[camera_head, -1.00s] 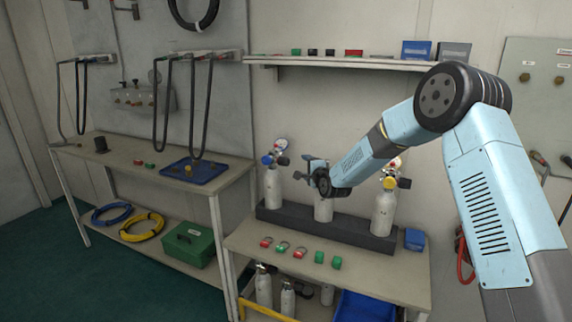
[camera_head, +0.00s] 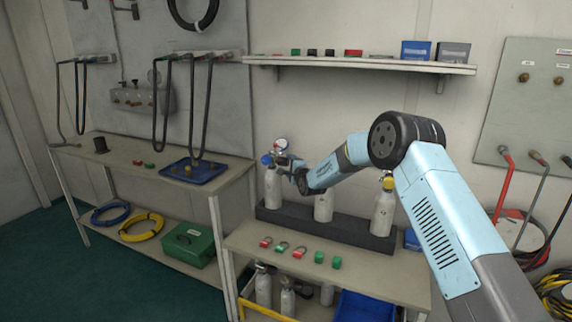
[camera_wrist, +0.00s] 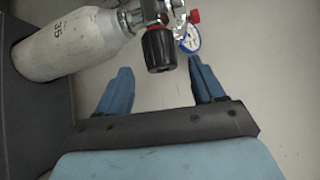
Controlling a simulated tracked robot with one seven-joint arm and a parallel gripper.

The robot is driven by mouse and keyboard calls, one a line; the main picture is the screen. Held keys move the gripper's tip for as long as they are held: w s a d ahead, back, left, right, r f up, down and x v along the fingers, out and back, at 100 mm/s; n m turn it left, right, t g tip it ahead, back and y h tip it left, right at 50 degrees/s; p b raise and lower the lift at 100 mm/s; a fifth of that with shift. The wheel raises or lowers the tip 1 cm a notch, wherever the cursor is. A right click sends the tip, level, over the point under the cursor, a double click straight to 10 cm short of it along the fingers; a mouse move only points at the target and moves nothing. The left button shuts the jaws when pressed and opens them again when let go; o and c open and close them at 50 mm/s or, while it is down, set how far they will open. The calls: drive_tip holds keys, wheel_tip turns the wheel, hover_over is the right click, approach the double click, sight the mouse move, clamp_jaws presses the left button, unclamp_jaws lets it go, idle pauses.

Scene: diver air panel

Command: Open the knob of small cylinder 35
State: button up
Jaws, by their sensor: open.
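Small cylinder 35 (camera_wrist: 70,42) is pale grey with "35" printed on its side, at the upper left of the wrist view. Its black knob (camera_wrist: 158,48) has a red band and sits on the metal valve, beside a blue-rimmed gauge (camera_wrist: 188,38). My gripper (camera_wrist: 158,78) is open and empty. Its blue fingers lie either side of the knob's line, with the knob beyond the tips. In the head view my gripper (camera_head: 284,163) is beside the top of the leftmost cylinder (camera_head: 272,188) in the rack, partly covering its valve.
Two more cylinders stand in the dark rack (camera_head: 345,230), the middle one (camera_head: 323,207) and the right one (camera_head: 383,213). Red and green small items (camera_head: 283,246) lie on the bench in front. A shelf (camera_head: 360,64) hangs above.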

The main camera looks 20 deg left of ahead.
sight(288, 165)
drive_tip(key=shift+x, duration=2.1)
drive_tip(key=c, duration=1)
drive_tip(key=shift+f, duration=0.1)
drive_tip(key=n+t+y, duration=0.2)
drive_tip(key=n, duration=0.1)
drive_tip(key=shift+d+f, duration=0.1)
drive_tip(key=shift+f, duration=0.05)
drive_tip(key=n+y, duration=0.5)
drive_tip(key=n, duration=0.2)
drive_tip(key=shift+y, duration=0.3)
drive_tip(key=shift+n, duration=0.5)
